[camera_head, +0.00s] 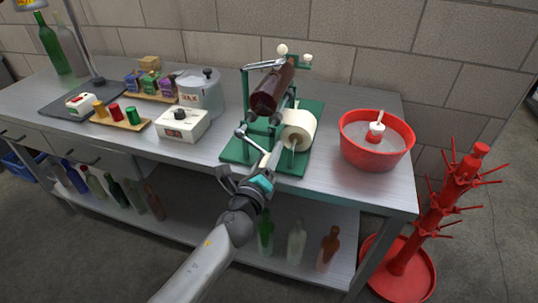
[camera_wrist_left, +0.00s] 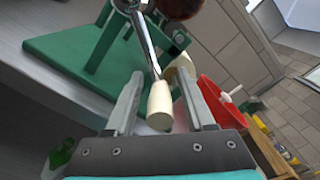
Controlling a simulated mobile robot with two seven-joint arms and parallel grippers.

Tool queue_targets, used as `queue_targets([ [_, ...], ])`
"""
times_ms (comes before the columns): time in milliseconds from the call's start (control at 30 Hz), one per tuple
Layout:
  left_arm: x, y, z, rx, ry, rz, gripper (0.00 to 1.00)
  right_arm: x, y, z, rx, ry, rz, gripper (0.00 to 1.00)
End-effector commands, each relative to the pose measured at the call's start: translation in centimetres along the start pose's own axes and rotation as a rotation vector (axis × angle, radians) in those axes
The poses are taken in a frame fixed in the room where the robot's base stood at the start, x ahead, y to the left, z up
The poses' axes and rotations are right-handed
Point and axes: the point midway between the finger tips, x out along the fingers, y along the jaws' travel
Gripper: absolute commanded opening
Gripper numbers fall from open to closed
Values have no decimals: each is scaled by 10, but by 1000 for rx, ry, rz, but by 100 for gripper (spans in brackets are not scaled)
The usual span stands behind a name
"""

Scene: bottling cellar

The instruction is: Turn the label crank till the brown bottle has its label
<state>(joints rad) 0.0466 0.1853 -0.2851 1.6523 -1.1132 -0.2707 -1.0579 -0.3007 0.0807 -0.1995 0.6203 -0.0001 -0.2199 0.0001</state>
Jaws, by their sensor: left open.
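The brown bottle (camera_head: 271,90) lies tilted on the green labelling machine (camera_head: 236,152); its visible side is bare dark glass. Its end shows at the top of the left wrist view (camera_wrist_left: 180,8). A cream label roll (camera_head: 299,127) sits on the machine's right side. The label crank (camera_head: 243,134) is a metal arm on the machine's front with a cream handle (camera_wrist_left: 160,106). My left gripper (camera_head: 250,168) is open at the machine's front edge. In the left wrist view, the handle stands between its two fingers, with gaps beside it. My right gripper is not in view.
A red bottle tree (camera_head: 430,215) is on the floor. Several bottles stand on the lower shelf.

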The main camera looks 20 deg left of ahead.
Motion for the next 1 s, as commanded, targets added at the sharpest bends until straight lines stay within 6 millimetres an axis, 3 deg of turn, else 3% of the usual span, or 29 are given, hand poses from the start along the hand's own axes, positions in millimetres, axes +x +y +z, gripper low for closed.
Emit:
queue_targets([
  [133, 0, 0, 0, 0, 0, 0, 53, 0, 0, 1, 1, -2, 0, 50],
  [600, 0, 0, 0, 0, 0, 0, 0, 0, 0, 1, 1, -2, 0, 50],
  [1000, 0, 0, 0, 0, 0, 0, 0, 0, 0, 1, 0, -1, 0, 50],
])
